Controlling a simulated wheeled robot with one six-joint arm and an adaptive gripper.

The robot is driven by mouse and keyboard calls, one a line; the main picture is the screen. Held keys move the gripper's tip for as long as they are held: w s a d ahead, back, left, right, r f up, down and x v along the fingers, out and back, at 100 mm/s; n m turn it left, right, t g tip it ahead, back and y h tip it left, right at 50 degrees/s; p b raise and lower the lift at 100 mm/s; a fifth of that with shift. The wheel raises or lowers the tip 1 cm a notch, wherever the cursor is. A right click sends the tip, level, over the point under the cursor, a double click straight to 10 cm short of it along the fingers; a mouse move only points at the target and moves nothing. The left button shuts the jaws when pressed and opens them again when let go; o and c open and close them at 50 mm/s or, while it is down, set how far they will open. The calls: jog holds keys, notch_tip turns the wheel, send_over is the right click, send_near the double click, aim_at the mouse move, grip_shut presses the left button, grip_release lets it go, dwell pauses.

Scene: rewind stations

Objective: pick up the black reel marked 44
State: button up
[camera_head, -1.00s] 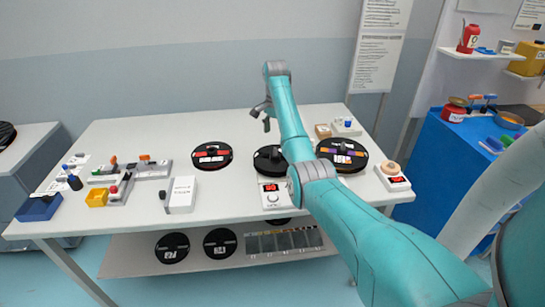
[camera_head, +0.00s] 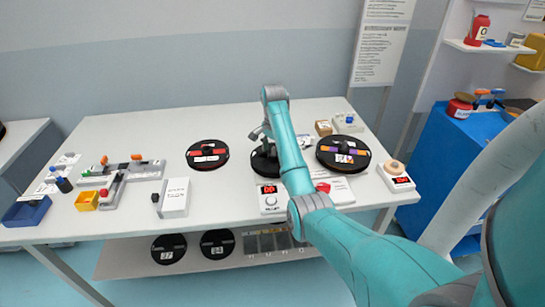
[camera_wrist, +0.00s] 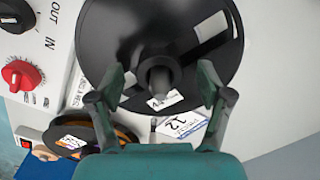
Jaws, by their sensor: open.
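A black reel (camera_head: 262,170) lies flat on the white table, partly hidden behind my arm. In the wrist view a large black reel (camera_wrist: 120,35) with a central post and white labels fills the upper middle. I cannot read a 44 on it. My gripper (camera_wrist: 160,88) is open, with its fingers on either side of the post and apart from it. In the head view my gripper (camera_head: 260,134) is above this reel. Two more black reels lie on the lower shelf: the left one (camera_head: 168,249) appears to read 37, and the other (camera_head: 217,244) is unclear.
A reel with red labels (camera_head: 207,155) lies left, and one with purple and orange labels (camera_head: 343,154) lies right. A white control box (camera_head: 271,198) stands in front. In the wrist view a red knob (camera_wrist: 22,75) is at left, and a card marked 12 (camera_wrist: 182,124) lies below the reel.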

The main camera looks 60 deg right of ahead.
jog(key=shift+f, duration=0.1)
grip_shut()
dwell(0.4)
